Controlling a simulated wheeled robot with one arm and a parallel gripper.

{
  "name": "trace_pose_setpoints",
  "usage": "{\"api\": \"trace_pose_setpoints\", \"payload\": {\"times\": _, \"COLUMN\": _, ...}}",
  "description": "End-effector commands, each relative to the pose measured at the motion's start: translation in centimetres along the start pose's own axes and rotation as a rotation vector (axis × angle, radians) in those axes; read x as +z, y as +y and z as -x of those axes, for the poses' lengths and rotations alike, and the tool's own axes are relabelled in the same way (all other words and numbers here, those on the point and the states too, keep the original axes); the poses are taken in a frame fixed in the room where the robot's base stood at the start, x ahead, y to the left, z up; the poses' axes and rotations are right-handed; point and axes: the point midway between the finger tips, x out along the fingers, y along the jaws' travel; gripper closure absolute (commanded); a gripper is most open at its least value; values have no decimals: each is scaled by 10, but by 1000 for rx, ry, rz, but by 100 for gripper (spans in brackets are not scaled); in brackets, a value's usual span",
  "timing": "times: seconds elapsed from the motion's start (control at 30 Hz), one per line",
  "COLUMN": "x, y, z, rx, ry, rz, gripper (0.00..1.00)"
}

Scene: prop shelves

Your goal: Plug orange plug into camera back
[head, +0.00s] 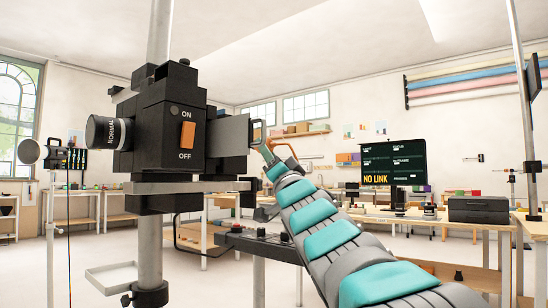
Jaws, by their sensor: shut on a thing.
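The black camera (168,135) is mounted on a grey pole at the left, with its lens (108,132) facing left. Its side has an orange ON/OFF switch (187,134), and its back faces right, towards my arm. My gripper (258,134) is at the far end of my teal and grey arm, just right of the camera back. It is shut on the orange plug (284,143), of which only a curved orange part shows. The plug's tip and the socket are hidden, so I cannot tell whether they touch.
A screen (393,162) in the background reads "NO LINK". A small white tray (112,278) is fixed low on the camera's pole. A dark panel with knobs (262,246) stands below my arm. Workbenches line the walls, and a dark case (478,209) sits at the right.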

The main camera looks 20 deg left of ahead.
Motion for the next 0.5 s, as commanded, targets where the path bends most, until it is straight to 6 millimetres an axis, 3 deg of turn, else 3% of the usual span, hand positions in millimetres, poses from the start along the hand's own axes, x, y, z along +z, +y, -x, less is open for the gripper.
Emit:
{"api": "trace_pose_setpoints", "payload": {"times": 0.3, "x": 17, "y": 1, "z": -16, "rx": -1, "ry": 0, "rz": 1, "gripper": 100}}
{"api": "trace_pose_setpoints", "payload": {"times": 0.5, "x": 15, "y": 0, "z": -17, "rx": -1, "ry": 0, "rz": 0, "gripper": 100}}
